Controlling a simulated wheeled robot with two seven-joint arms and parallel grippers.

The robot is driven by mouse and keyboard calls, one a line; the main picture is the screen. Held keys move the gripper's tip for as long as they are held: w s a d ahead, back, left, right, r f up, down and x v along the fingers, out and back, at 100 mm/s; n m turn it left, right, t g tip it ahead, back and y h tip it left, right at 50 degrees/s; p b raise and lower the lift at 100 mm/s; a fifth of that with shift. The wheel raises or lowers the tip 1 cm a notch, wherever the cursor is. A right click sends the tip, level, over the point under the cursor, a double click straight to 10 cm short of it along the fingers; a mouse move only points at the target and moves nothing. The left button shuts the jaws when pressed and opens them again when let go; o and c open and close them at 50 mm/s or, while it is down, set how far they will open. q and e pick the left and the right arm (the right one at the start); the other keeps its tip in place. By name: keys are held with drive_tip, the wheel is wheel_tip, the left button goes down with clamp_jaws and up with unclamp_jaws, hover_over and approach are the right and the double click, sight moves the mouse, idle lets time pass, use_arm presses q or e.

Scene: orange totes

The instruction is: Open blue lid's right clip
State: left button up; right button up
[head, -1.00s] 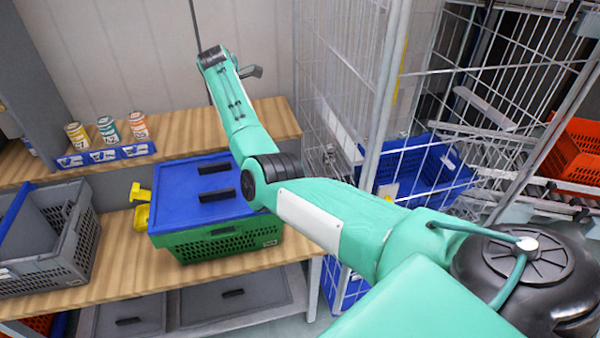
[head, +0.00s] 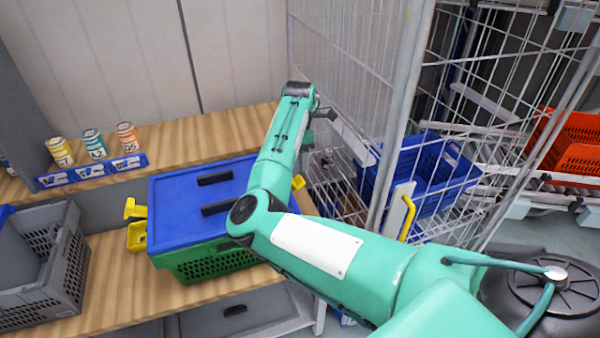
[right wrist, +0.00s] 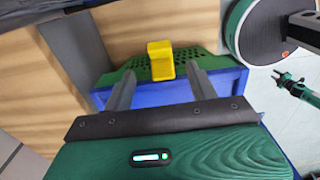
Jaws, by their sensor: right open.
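A green crate (head: 215,263) with a blue lid (head: 180,205) stands on the wooden bench. A yellow clip (head: 136,236) sticks out at the lid's left side. The right yellow clip (head: 298,182) shows just past my right arm. In the right wrist view the right clip (right wrist: 160,60) stands against the perforated green wall, beside the blue lid (right wrist: 165,93). My right gripper (right wrist: 161,74) is open and empty, its two fingers pointing toward the clip, one on either side of it in the picture. Contact cannot be told. My left gripper is not in view.
A grey crate (head: 45,275) stands left of the green crate. Several cans stand behind a blue label strip (head: 90,172) on the back shelf. A wire cage (head: 345,60) with a blue tote (head: 420,175) stands close to the right of the bench. An orange tote (head: 567,145) lies farther right.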

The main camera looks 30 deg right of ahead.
sight(299, 178)
wheel_tip(299, 178, down, 6)
drive_tip(key=shift+f+p, duration=0.1)
drive_tip(key=shift+p, duration=0.5)
drive_tip(key=shift+f, duration=0.7)
